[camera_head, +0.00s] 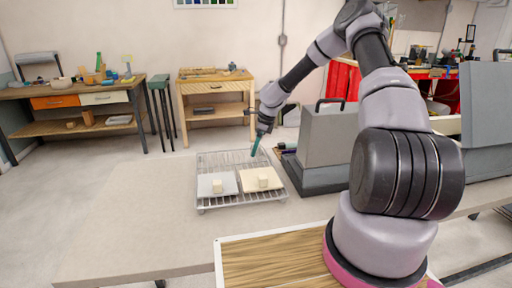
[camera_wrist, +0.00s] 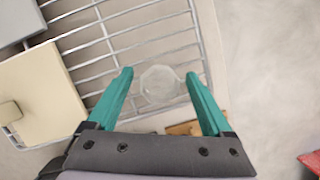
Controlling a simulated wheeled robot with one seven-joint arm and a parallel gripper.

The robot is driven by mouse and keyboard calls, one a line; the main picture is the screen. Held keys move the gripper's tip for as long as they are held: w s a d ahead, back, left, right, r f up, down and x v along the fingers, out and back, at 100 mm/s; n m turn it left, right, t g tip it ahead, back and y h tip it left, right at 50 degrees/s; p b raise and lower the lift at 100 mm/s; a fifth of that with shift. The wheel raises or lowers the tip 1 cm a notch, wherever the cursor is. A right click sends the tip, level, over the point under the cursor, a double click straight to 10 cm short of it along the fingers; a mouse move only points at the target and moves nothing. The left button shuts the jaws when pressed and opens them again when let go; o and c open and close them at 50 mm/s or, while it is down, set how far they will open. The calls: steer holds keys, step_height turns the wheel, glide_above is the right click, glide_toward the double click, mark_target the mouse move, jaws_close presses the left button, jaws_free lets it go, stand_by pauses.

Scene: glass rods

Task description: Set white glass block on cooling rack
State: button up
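The wire cooling rack (camera_head: 222,161) stands on the table; its bars also fill the upper left of the wrist view (camera_wrist: 105,30). A pale, translucent, eight-sided piece, seemingly the white glass block (camera_wrist: 160,83), shows over the rack bars near the rack's edge. My gripper (camera_wrist: 159,76) has its two teal fingers spread, one on either side of this piece, with a small gap at each side. In the head view, my gripper (camera_head: 256,146) points down over the back right of the rack. The glass piece cannot be made out there.
A framed wooden board (camera_head: 270,262) lies in front. The table's left is clear.

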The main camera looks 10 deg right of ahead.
steer(key=w+d+r+n+t+h, duration=0.1)
steer(key=d+r+n+t+h, duration=0.15)
steer(key=r, duration=1.05)
steer(key=w+d+r+n+t+h, duration=0.15)
steer(key=r+t, duration=0.25)
steer(key=r, duration=0.8)
steer(key=s+a+r+n+t+y, duration=0.2)
steer(key=s+r+n, duration=0.2)
steer(key=r, duration=0.3)
steer(key=s+a+r+n+t+y, duration=0.1)
steer(key=s+a+r+n, duration=0.25)
steer(key=r, duration=0.45)
steer(key=s+r+n+g+y, duration=0.15)
steer(key=s+r+n, duration=0.25)
steer(key=s, duration=1)
steer(key=s+d+f+n+g+h, duration=0.1)
steer(key=s+d+f, duration=0.1)
steer(key=s, duration=0.7)
steer(key=s+d+f+n+g, duration=0.1)
steer(key=s+d, duration=0.3)
steer(key=s, duration=0.6)
steer(key=shift+d+f+n+h, duration=0.2)
steer(key=shift+f+n+h, duration=0.15)
steer(key=shift+f, duration=0.05)
